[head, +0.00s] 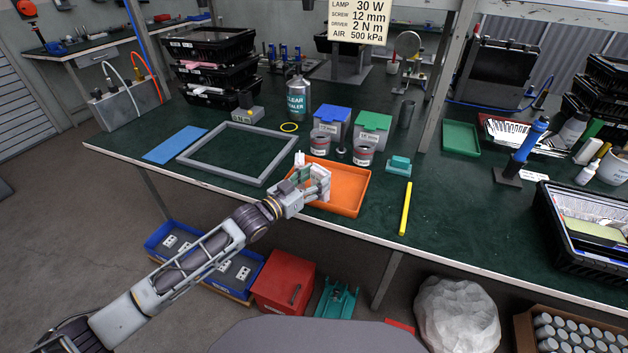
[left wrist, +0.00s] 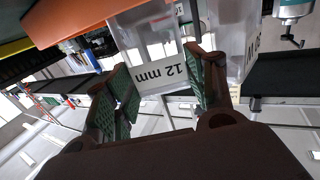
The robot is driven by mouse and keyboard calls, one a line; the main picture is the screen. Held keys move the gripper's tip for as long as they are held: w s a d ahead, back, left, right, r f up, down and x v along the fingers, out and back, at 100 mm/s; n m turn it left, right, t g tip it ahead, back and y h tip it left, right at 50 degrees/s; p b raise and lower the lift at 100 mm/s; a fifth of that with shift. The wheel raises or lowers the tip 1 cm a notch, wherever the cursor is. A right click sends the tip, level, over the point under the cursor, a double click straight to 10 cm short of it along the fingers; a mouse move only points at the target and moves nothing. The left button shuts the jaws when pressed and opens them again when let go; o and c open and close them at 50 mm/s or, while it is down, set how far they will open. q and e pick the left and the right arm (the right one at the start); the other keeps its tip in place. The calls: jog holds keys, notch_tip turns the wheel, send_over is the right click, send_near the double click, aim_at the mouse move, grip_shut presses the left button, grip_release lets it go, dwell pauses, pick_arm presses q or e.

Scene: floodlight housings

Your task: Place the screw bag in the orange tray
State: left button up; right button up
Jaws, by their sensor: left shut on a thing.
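My left gripper (head: 312,182) is over the left part of the orange tray (head: 347,205), which lies near the front edge of the bench. In the left wrist view my left gripper (left wrist: 162,92) is shut on the screw bag (left wrist: 158,72), a clear bag with a white label reading "12 mm". In the head view the bag is mostly hidden by the gripper; a small white part shows above the fingers. The tray's visible floor is empty. An orange edge shows at the top left of the wrist view. My right gripper is not in view.
A grey frame (head: 246,125) and blue mat lie left of the tray. Labelled cans (head: 363,156) and blue (head: 332,122) and green bins stand behind it. A teal block (head: 398,166) and a yellow bar (head: 405,209) lie to the right.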

pick_arm(q)
jog(key=o, duration=1.3)
jog(key=shift+f, duration=0.1)
jog(key=shift+s+a, duration=0.25)
jog(key=shift+v, duration=1.05)
jog(key=p+v, duration=0.1)
jog(key=v, duration=0.8)
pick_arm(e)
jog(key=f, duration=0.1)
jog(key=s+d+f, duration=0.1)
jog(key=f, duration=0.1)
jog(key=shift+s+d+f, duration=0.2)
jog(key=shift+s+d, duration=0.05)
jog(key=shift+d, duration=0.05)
pick_arm(q)
jog(key=shift+s, duration=0.1)
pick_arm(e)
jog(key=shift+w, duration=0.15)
